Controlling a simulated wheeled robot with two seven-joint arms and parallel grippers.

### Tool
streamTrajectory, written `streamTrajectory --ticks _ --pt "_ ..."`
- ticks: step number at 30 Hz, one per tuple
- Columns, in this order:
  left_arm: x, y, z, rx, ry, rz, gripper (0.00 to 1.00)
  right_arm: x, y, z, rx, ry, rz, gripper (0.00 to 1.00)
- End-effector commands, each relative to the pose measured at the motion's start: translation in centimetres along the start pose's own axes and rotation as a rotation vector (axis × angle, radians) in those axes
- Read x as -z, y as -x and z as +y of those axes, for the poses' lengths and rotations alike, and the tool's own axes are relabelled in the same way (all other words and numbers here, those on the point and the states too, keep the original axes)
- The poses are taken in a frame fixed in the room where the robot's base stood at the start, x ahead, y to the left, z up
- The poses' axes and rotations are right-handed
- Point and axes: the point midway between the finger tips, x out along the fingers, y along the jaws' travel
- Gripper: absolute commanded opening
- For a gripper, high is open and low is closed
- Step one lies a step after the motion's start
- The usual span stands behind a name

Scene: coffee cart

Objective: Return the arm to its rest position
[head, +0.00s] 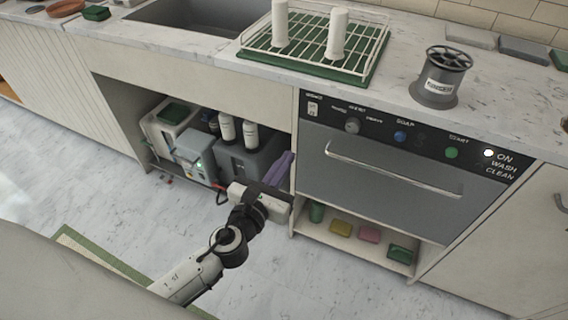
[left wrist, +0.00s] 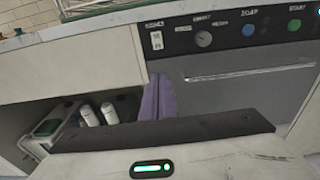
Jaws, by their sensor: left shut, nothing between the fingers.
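My left arm comes up from the bottom of the head view. Its gripper (head: 274,193) is in front of the edge between the open cabinet and the dishwasher, out over the floor. It is shut and empty. A purple cloth-like thing (head: 279,169) shows just behind the gripper at the cabinet's right side. The purple thing also stands up behind the dark bar of my gripper in the left wrist view (left wrist: 157,99). My right gripper is in neither view.
The dishwasher (head: 385,178) is closed, with sponges (head: 341,228) on a shelf below. The open cabinet holds machines (head: 195,150) and white bottles (head: 227,127). A dish rack (head: 362,72), a grey holder (head: 440,85) and a sink (head: 200,14) are on the counter. The floor (head: 80,180) at left is clear.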

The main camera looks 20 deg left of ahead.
Motion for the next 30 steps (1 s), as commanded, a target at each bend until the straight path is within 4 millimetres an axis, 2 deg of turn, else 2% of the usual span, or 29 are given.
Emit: streamTrajectory --ticks 17,20,23,25,29,30 --pt "0.1 0.4 0.0 0.0 0.0 0.0 0.0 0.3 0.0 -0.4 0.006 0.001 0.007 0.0" --pt "0.6 0.6 0.1 -0.003 0.049 0.014 0.0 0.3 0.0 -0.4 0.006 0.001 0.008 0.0" --pt "2.5 1.8 0.3 -0.022 0.258 0.07 0.0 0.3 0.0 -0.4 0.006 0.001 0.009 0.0" --pt "4.8 3.2 0.4 -0.056 0.518 0.135 0.0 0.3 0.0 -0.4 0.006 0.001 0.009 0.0" --pt "10.0 7.3 0.3 -0.198 1.154 0.271 0.0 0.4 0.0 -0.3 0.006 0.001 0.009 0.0" --pt "11.5 8.7 0.1 -0.259 1.357 0.305 0.0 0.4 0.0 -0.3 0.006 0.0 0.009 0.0"
